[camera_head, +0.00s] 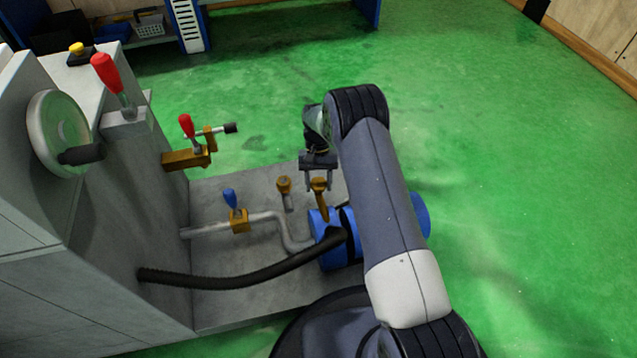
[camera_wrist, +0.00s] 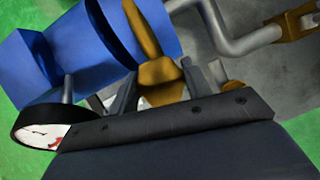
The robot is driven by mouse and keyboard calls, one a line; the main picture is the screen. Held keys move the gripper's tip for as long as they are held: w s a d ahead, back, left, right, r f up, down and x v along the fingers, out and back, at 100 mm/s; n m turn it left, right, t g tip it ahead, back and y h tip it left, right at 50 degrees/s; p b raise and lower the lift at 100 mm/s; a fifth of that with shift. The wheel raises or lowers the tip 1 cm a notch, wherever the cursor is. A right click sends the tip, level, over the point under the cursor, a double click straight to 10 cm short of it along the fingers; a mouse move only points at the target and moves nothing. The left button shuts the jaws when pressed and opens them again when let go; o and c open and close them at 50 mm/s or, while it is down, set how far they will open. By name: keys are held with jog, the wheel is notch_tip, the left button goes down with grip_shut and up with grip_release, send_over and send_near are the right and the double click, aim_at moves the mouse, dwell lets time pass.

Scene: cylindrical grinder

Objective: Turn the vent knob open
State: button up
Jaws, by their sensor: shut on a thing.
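A brass-coloured knob (camera_head: 320,197) with a long flat handle stands beside the blue cylinder (camera_head: 334,256) on the grey machine base. I take this to be the vent knob. My gripper (camera_head: 319,186) points down over it from behind and is shut on its head. In the wrist view the knob's brass head (camera_wrist: 160,78) sits between the two grey fingers of my gripper (camera_wrist: 160,84), and its handle runs up across the blue cylinder (camera_wrist: 85,45). Part of the knob is hidden by the fingers and the wrist.
A second brass knob (camera_head: 284,186) stands just left. A grey pipe (camera_head: 268,217) carries a blue-handled valve (camera_head: 230,198). A black hose (camera_head: 225,283) crosses in front. A red-handled lever (camera_head: 187,126) is further left. A round gauge (camera_wrist: 42,132) shows in the wrist view. Green floor is open to the right.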

jog(key=shift+n+h, duration=0.4)
jog(key=shift+n, duration=0.7)
jog(key=o, duration=1)
jog(key=shift+r, duration=0.1)
jog(key=p+v, duration=0.3)
jog(key=v, duration=0.7)
jog(key=shift+r, duration=0.3)
jog(key=shift+w+a, duration=0.1)
